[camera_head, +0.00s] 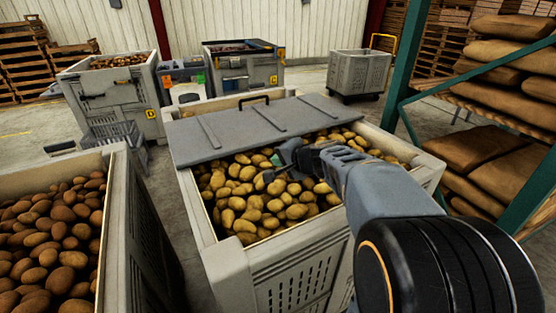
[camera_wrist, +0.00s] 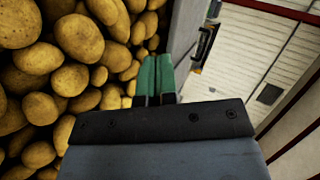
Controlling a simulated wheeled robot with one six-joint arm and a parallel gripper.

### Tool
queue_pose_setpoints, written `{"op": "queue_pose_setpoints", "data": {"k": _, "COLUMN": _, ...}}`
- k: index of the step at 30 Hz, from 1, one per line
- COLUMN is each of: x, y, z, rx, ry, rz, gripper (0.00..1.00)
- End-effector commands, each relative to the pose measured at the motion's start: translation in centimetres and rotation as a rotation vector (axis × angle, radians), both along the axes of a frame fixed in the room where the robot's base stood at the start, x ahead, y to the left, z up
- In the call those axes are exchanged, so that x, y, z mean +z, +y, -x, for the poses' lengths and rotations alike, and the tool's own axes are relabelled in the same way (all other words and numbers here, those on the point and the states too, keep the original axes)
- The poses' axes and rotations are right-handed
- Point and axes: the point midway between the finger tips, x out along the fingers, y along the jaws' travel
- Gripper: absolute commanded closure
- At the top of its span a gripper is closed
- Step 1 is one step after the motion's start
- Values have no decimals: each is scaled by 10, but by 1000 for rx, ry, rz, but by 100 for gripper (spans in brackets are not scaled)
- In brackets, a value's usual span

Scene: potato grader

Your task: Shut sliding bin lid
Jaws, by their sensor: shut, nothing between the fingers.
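The sliding bin lid (camera_head: 262,124) is a flat grey panel with raised ribs and a dark bar handle (camera_head: 254,98) near its far edge. It covers the far part of the large grey bin (camera_head: 226,268); the near part is open and shows yellow potatoes (camera_head: 262,205). My gripper (camera_head: 277,160) is just over the potatoes, close to the lid's near edge. In the wrist view its green fingers (camera_wrist: 155,76) are together and empty, beside a grey strip that seems to be the lid (camera_wrist: 186,40). Whether they touch it I cannot tell.
A bin of brown potatoes (camera_head: 120,190) stands close at left. More bins (camera_head: 110,92) and a wheeled grey cart (camera_head: 358,72) stand behind. A green rack (camera_head: 398,70) with filled sacks (camera_head: 480,147) is close on the right.

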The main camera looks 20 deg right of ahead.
Motion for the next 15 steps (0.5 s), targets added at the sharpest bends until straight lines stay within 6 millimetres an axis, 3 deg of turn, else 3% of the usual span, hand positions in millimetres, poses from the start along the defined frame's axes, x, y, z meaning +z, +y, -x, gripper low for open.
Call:
{"op": "queue_pose_setpoints", "data": {"k": 1, "x": -16, "y": -17, "z": -11, "rx": -64, "ry": -22, "rz": -48, "gripper": 100}}
{"op": "queue_pose_setpoints", "data": {"k": 6, "x": -25, "y": -57, "z": -33, "rx": -220, "ry": -87, "rz": -164, "gripper": 100}}
{"op": "queue_pose_setpoints", "data": {"k": 10, "x": -28, "y": -74, "z": -42, "rx": -280, "ry": -112, "rz": -210, "gripper": 100}}
{"op": "queue_pose_setpoints", "data": {"k": 15, "x": -33, "y": -77, "z": -60, "rx": -301, "ry": -120, "rz": -228, "gripper": 100}}
